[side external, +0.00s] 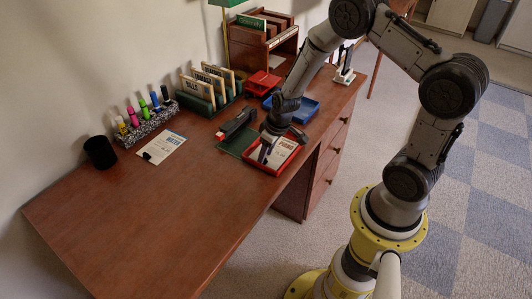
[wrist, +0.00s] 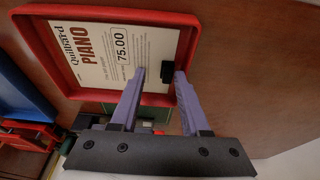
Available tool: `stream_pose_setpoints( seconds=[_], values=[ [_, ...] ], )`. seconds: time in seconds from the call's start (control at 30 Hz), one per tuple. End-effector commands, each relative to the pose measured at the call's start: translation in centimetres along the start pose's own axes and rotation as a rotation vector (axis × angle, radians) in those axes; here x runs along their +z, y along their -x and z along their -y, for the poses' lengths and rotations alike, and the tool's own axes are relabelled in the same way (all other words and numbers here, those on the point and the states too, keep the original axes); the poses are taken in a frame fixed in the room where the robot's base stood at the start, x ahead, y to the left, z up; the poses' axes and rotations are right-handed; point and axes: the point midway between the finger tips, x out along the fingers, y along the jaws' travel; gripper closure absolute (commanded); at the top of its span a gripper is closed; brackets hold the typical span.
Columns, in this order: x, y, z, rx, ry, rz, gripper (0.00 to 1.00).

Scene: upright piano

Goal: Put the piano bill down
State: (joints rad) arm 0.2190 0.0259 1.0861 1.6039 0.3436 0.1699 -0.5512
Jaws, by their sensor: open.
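The piano bill (wrist: 110,55), a white sheet printed "PIANO" and "75.00", lies in the red tray (wrist: 110,13). A black clip (wrist: 167,74) sits at one edge of the sheet. In the side view the bill (side external: 284,151) lies in the red tray (side external: 264,169) near the desk's front edge, partly covered by my gripper. My gripper (wrist: 160,75) is open, its two purple-grey fingers to either side of the black clip. I cannot tell whether the fingers touch the sheet. In the side view my gripper (side external: 266,153) is low over the tray.
A black stapler (side external: 236,123) and a green mat (side external: 236,143) lie beside the tray. A blue tray (side external: 306,112) is behind it. Another clipped sheet (side external: 161,147), a black cup (side external: 100,152), several markers and a rack (side external: 200,93) stand further left. The desk's left front is clear.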

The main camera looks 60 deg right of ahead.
Motion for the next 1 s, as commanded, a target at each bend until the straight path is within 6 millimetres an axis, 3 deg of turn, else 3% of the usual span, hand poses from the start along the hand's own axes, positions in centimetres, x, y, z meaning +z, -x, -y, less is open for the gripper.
stream_pose_setpoints(
  seconds=[0.17,0.53,0.87,0.97,1.0],
  values=[
    [-0.2,1.9,0.0,0.001,0.0,-0.005,0.54],
    [-0.2,9.3,0.0,0.001,0.0,-0.005,0.54],
    [-0.2,13.2,0.3,0.0,0.002,-0.011,0.54],
    [-0.2,16.8,1.5,0.0,0.009,-0.041,0.54],
    [0.1,18.8,2.2,-0.001,0.013,-0.057,0.54]
  ],
)
